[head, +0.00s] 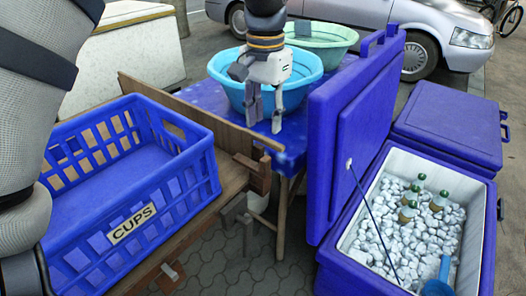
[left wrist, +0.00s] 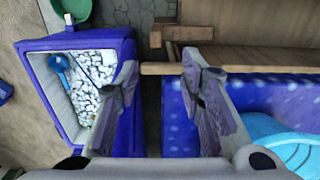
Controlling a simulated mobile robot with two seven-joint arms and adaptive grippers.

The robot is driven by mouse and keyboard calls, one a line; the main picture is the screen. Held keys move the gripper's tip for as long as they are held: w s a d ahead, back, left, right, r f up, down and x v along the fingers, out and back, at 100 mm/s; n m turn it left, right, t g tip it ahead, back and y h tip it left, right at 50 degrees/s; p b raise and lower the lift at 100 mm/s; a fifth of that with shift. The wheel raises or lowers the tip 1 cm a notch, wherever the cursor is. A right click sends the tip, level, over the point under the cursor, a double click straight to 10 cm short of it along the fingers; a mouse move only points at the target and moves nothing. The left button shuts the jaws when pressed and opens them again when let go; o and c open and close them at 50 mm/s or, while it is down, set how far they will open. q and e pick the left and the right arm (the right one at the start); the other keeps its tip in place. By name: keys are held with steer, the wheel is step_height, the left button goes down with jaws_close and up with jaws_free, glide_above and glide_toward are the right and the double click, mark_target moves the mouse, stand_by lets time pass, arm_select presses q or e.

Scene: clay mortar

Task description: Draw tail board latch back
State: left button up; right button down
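The wooden cart's board (head: 222,123) stands upright along the crate's far side. At its near right end is a brown wooden block (head: 258,174) that looks like the latch, with grey fittings (head: 234,211) below it. In the left wrist view the board's edge (left wrist: 260,69) runs across, with a wooden block (left wrist: 180,33) near its left end. My left gripper (head: 267,118) points down above the blue-covered table, beyond the board and apart from the latch. Its fingers (left wrist: 160,78) are spread and empty. My right gripper is not visible.
A blue crate marked CUPS (head: 190,190) sits on the cart. A blue cooler (head: 487,240) with ice and bottles stands right, its lid (head: 335,150) raised near the latch. Blue (head: 232,98) and green (head: 330,35) basins are on the table (head: 225,68). Paving shows between cart and cooler.

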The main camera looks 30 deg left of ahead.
mark_target(266, 158)
arm_select(q)
steer(key=f, duration=1.1)
steer(key=shift+s+d+f, duration=0.15)
steer(key=shift+s+d, duration=0.15)
steer(key=shift+s, duration=0.1)
steer(key=shift+c, duration=0.2)
jaws_close()
